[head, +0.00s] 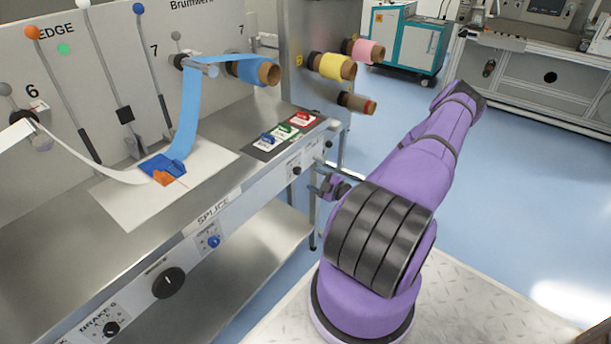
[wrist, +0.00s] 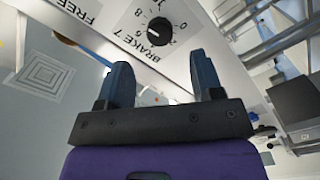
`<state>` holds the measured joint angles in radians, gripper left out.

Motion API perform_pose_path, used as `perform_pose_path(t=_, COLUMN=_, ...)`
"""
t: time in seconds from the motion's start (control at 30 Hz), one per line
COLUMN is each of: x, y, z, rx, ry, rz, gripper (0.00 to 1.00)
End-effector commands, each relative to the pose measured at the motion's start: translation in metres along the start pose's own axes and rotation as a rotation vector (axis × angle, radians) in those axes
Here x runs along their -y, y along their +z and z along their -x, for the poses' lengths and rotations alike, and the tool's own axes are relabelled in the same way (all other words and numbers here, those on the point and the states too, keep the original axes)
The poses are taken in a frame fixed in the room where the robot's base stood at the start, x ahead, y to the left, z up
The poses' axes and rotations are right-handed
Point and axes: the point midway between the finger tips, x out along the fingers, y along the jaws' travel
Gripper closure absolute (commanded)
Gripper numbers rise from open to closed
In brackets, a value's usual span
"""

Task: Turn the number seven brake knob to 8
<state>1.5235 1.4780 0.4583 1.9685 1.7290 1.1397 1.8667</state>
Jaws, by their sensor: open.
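In the wrist view, the black round brake knob (wrist: 158,30) sits on a white dial plate lettered BRAKE 7, with numbers around it. The lettering appears upside down and slanted. A small pale mark shows on the knob, but I cannot tell which number it points at. My gripper (wrist: 162,85) is open and empty, its two dark fingers apart. The knob shows beyond and between them, not held. In the head view my gripper (head: 335,187) is small and dark, in front of the machine's front panel, partly hidden by my purple arm.
Along the front panel (head: 215,212) are a black knob (head: 168,283), a blue knob (head: 214,241) and a BRAKE 6 knob (head: 111,328). Three coloured switches (head: 283,131) lie on the worktop above. Coloured rolls (head: 335,67) jut out behind. Open floor lies to the right.

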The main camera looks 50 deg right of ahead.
Motion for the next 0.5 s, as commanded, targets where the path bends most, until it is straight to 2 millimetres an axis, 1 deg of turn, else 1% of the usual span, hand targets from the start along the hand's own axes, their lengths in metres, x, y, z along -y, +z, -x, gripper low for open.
perform_pose_path(t=0.03, x=0.000, y=0.000, z=0.009, rx=0.002, ry=0.000, rz=-0.001, gripper=0.40)
perform_pose_path(t=0.1, x=0.000, y=0.001, z=0.018, rx=0.002, ry=0.000, rz=0.000, gripper=0.40)
perform_pose_path(t=0.2, x=0.000, y=0.000, z=0.028, rx=0.001, ry=-0.001, rz=0.000, gripper=0.40)
perform_pose_path(t=0.33, x=0.000, y=0.000, z=0.035, rx=0.001, ry=0.000, rz=0.000, gripper=0.40)
perform_pose_path(t=0.5, x=0.000, y=0.000, z=0.036, rx=0.000, ry=0.000, rz=0.000, gripper=0.40)
